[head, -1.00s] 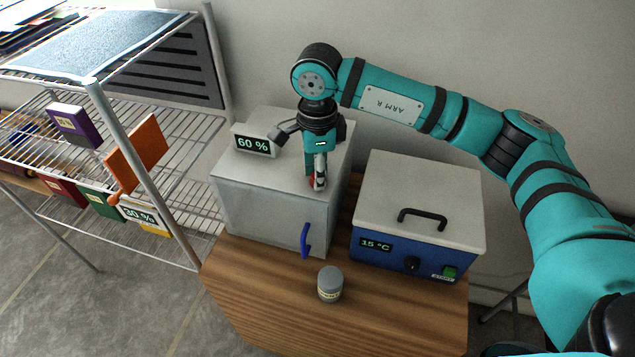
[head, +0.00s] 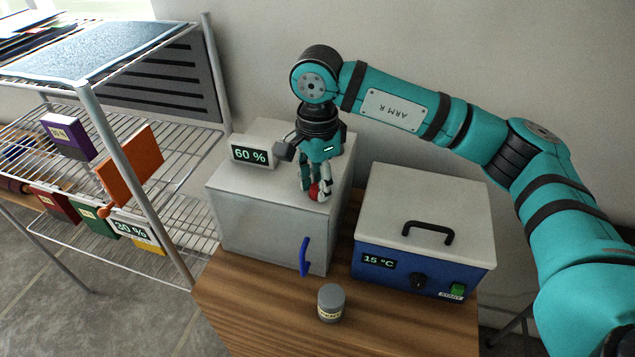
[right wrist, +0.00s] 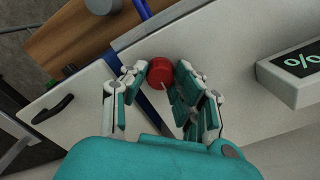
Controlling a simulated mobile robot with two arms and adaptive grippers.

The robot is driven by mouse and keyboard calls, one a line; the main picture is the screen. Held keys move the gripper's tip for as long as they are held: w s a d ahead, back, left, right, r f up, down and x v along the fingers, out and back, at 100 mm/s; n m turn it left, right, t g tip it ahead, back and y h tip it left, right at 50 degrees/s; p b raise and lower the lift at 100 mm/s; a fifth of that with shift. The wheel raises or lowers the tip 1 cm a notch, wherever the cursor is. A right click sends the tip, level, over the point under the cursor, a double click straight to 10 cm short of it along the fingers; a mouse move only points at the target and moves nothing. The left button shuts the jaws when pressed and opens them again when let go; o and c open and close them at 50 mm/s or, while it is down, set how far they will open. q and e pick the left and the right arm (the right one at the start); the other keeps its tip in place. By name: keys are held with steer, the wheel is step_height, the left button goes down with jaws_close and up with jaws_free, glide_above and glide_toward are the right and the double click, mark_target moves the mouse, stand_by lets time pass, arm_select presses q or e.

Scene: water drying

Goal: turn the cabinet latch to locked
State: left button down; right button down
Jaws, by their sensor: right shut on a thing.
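The cabinet (head: 264,233) is a pale grey box with a blue door handle (head: 305,257), standing on the wooden table. Its latch is a red round knob (head: 314,191) on the top near the front edge; the knob also shows in the right wrist view (right wrist: 187,73), with a thin pale mark on it. My right gripper (head: 316,189) points down from above and is shut on the knob, its fingers on both sides of it. The right wrist view shows the fingers (right wrist: 180,80) around the knob. The door looks closed. My left gripper is not in view.
A display reading 60 % (head: 251,152) stands on the cabinet top. A blue and white box (head: 420,235) reading 15 °C is to the right. A small grey jar (head: 331,302) stands in front. A wire shelf (head: 150,170) with coloured boxes is at left.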

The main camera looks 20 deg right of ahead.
mark_target(317, 187)
steer(key=shift+w+r, duration=0.1)
steer(key=shift+r, duration=0.05)
steer(key=c, duration=1)
jaws_free()
step_height(317, 187, up, 12)
steer(key=shift+f, duration=0.1)
